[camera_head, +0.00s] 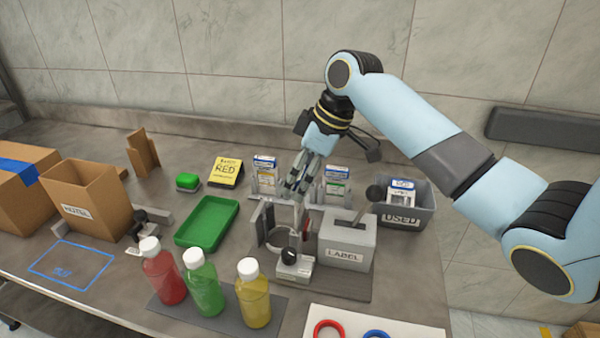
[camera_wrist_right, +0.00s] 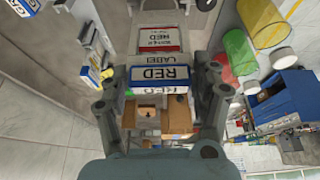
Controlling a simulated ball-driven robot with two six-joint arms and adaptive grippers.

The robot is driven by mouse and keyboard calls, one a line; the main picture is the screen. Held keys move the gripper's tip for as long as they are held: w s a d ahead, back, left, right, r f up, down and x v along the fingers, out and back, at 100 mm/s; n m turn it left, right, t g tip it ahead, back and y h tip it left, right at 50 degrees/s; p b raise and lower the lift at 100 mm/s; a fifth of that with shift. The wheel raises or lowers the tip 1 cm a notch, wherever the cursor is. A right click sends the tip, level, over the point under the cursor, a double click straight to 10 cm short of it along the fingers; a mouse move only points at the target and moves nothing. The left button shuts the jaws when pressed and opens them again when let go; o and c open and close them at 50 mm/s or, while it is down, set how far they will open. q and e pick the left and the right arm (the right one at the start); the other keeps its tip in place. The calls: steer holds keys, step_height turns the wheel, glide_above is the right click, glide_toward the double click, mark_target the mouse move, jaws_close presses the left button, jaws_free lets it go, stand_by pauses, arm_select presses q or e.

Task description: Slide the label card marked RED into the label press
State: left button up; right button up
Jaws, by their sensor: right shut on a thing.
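My right gripper (camera_head: 296,188) points down over the left side of the grey label press (camera_head: 346,255), which reads LABEL and has a black-knobbed lever. In the right wrist view, a white card with a blue border reading RED (camera_wrist_right: 160,74) lies between the fingers, and my right gripper (camera_wrist_right: 158,95) is shut on it. A red-bordered panel (camera_wrist_right: 158,40), also reading RED, shows just beyond it; I cannot tell if it is part of the same card. In the head view the fingers mostly hide the held card. My left gripper is not in view.
Label cards stand in racks behind the gripper, left (camera_head: 265,163) and right (camera_head: 337,173). A grey USED bin (camera_head: 418,212) is right of the press. Red (camera_head: 165,277), green (camera_head: 203,287) and yellow (camera_head: 253,298) bottles stand in front. A green tray (camera_head: 207,222) lies left.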

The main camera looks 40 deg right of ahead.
mark_target(300, 208)
steer(key=shift+f+b, duration=0.3)
steer(key=shift+f, duration=0.6)
steer(key=shift+f, duration=0.15)
steer(key=shift+f+b, duration=0.85)
steer(key=shift+f, duration=1.15)
steer(key=o, duration=1.1)
steer(key=shift+c, duration=0.2)
steer(key=c, duration=0.3)
steer(key=shift+c, duration=0.2)
